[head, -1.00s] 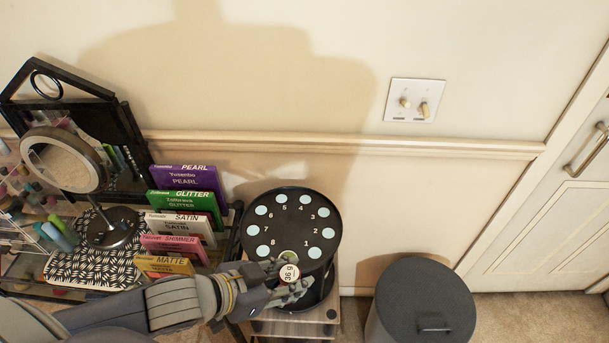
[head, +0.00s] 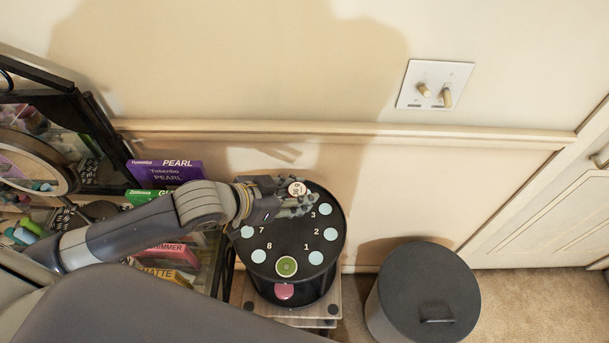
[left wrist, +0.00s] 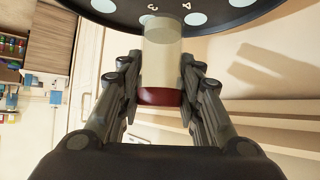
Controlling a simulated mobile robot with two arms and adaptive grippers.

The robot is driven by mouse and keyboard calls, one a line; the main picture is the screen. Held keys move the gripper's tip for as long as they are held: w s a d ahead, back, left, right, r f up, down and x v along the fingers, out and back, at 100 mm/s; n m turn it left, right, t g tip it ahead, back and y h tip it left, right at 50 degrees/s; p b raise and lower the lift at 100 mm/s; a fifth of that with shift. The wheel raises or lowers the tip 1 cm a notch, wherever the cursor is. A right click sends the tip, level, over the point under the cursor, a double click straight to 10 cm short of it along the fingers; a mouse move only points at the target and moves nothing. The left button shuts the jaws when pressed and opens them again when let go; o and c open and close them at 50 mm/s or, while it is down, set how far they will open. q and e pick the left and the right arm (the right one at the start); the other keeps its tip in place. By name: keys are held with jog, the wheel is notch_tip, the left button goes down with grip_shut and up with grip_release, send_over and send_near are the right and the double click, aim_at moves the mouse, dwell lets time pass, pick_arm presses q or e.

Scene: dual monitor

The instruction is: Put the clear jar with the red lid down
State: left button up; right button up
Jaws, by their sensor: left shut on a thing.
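My left gripper (head: 284,196) is shut on the clear jar, over the far part of a round black stand (head: 284,233) with numbered pale blue spots. In the head view only the jar's round end with a "36 g" label (head: 297,188) shows between the fingers. The left wrist view shows the clear jar body (left wrist: 161,65) and its dark red lid (left wrist: 160,97) between both fingers (left wrist: 160,90). The jar's far end overlaps the stand's top near 3 and 4; I cannot tell if it touches. My right gripper is not in view.
Boxes, such as the purple PEARL one (head: 165,171), and a round mirror (head: 30,160) stand left. A grey lidded bin (head: 424,296) is right. The wall is close behind.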

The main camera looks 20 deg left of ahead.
pick_arm(q)
jog(key=w+f, duration=0.1)
jog(key=w, duration=0.1)
jog(key=w+f+p, duration=0.1)
jog(key=w, duration=0.2)
jog(key=w+f+p, duration=0.1)
jog(key=w, duration=0.1)
jog(key=shift+w+a+f, duration=0.1)
jog(key=shift+w+a, duration=0.1)
jog(key=shift+a, duration=0.1)
jog(key=shift+f, duration=0.5)
jog(key=o, duration=0.9)
jog(key=shift+f, duration=0.1)
jog(key=shift+o, duration=0.2)
jog(key=b+v, duration=0.1)
jog(key=v, duration=1.1)
